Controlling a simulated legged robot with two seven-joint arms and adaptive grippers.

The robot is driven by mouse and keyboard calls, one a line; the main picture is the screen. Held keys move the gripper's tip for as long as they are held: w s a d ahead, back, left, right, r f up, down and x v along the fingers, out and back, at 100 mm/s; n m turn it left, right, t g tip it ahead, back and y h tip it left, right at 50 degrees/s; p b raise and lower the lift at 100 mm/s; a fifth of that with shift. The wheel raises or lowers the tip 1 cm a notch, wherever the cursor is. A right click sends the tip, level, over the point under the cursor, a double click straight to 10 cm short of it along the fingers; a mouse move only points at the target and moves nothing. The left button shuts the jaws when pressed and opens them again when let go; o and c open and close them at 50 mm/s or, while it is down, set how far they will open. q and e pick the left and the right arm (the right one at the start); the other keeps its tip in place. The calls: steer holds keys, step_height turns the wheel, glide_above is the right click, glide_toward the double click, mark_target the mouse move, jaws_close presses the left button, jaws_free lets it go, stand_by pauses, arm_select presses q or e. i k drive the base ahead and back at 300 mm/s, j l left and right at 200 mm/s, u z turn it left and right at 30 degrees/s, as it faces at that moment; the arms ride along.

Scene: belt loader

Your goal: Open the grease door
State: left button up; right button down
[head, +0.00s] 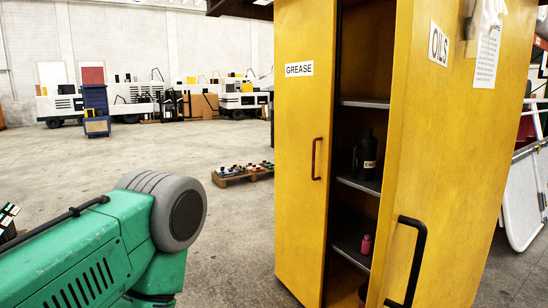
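The yellow grease door (303,140) is the left door of a tall cabinet and bears a white GREASE label (299,69). Its dark red handle (317,159) is on the right part of the door. A dark gap shows the cabinet's inside to the right of this door. The yellow oils door (455,170), labelled OILS, stands swung out at the right, with a black handle (409,262). A green arm of mine with a grey joint is at the lower left, apart from the cabinet. Neither of my grippers is in view.
Shelves (362,184) inside hold a dark jug (366,155) and a small pink bottle (366,244). A pallet (242,175) with small items lies on the floor behind. White vehicles stand far back. A white folding panel (522,200) is at the right. Open floor lies left of the cabinet.

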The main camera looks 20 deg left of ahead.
mark_target(305, 31)
steer(key=i+j+u, duration=0.15)
steer(key=j+u, duration=0.25)
steer(key=i+j+u, duration=0.15)
steer(key=u, duration=0.25)
steer(key=i+j+u, duration=0.15)
steer(key=u, duration=0.25)
steer(key=i+j+z, duration=0.3)
steer(key=i, duration=0.25)
steer(key=i+j+z, duration=0.3)
steer(key=i, duration=0.2)
steer(key=i+l+z, duration=0.1)
steer(key=i+z, duration=0.3)
steer(key=i+j+z, duration=0.1)
steer(key=i+z, duration=0.25)
steer(key=i, duration=0.2)
steer(key=i+j+z, duration=0.2)
steer(key=i+z, duration=0.2)
steer(key=i, duration=0.05)
